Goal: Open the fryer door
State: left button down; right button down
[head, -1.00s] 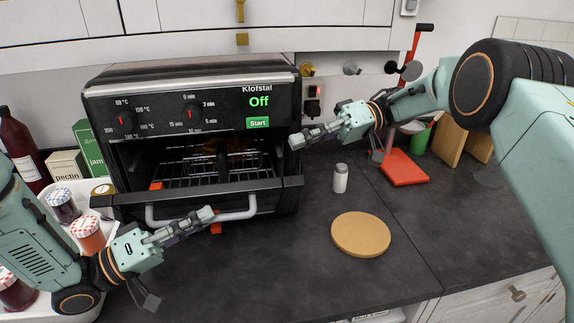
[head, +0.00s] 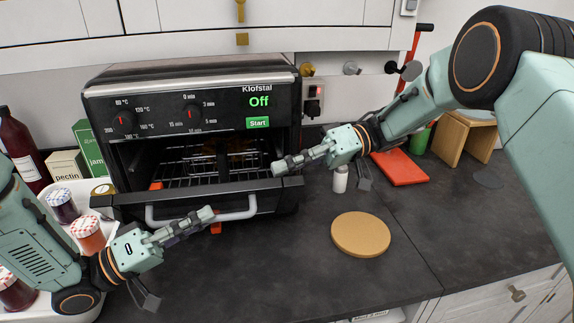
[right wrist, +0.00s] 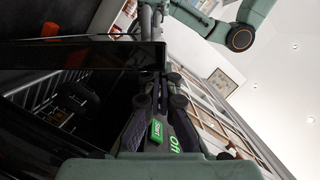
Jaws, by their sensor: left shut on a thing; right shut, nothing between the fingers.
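The black fryer (head: 195,80) stands at the back left of the counter. Its display reads Off. Its door (head: 250,184) is tilted partly open at the top, with the wire rack (head: 200,170) showing behind it.
A white tray (head: 36,306) with jars is at the left, beside a bottle (head: 22,150) and boxes. A shaker (head: 340,178) stands right of the fryer, partly behind my right gripper. A round wooden board (head: 361,234) lies in front. The counter's front middle is clear.

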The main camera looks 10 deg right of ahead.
pick_arm(q)
jog(key=shift+w+r, duration=0.1)
jog(key=shift+r, duration=0.05)
dwell(0.3)
jog(key=c, duration=1.7)
grip_release()
